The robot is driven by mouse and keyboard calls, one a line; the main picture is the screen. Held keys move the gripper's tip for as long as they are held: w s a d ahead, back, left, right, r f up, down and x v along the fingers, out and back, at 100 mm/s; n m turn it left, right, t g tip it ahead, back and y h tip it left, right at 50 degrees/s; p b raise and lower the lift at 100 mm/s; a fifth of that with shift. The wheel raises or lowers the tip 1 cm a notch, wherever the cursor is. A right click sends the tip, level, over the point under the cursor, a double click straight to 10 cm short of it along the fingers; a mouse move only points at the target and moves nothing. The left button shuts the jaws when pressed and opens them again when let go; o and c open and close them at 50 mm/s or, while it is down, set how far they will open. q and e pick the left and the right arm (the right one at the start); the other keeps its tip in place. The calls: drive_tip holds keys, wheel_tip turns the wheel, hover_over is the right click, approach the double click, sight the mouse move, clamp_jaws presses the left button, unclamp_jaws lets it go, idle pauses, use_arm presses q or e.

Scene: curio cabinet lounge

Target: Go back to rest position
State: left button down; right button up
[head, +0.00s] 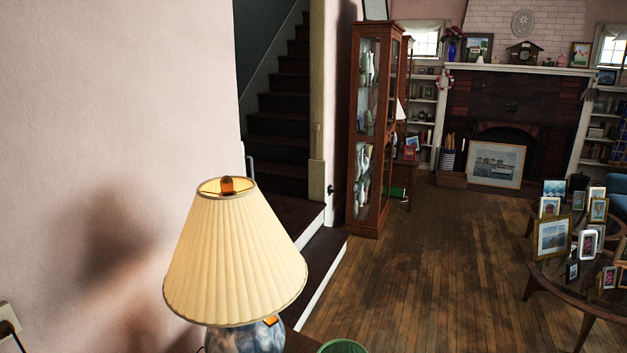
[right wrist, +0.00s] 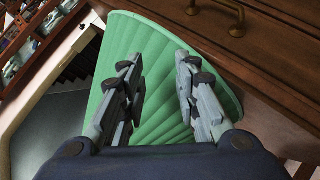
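My right gripper (right wrist: 157,66) shows only in the right wrist view. Its two fingers are spread apart with nothing between them. Behind the fingers is a green ribbed object (right wrist: 145,40), and I cannot tell whether they touch it. My left gripper is not in view, and neither arm shows in the head view.
A lamp with a cream pleated shade (head: 236,255) stands close in front, with a green rim (head: 343,347) beside it. A tall glass cabinet (head: 368,130) stands beyond. A round table (head: 585,288) with several framed pictures is at right. The wooden floor (head: 430,270) between is clear.

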drive_tip(key=s+d+f+m+g+h, duration=0.2)
drive_tip(key=s+f+m+g, duration=0.1)
drive_tip(key=s+f, duration=0.65)
drive_tip(key=s+d+f+m+g+h, duration=0.1)
drive_tip(key=s+f+m+g, duration=0.25)
drive_tip(key=s+f, duration=0.6)
drive_tip(key=s+f+m+g, duration=0.2)
drive_tip(key=s, duration=0.9)
drive_tip(key=s+a+f+m+g, duration=0.1)
drive_tip(key=s+m+g, duration=0.1)
drive_tip(key=s, duration=0.9)
drive_tip(key=shift+s+a+f+h, duration=0.2)
drive_tip(key=shift+a+f+h, duration=0.05)
drive_tip(key=shift+f+h, duration=0.15)
drive_tip(key=shift+m, duration=0.25)
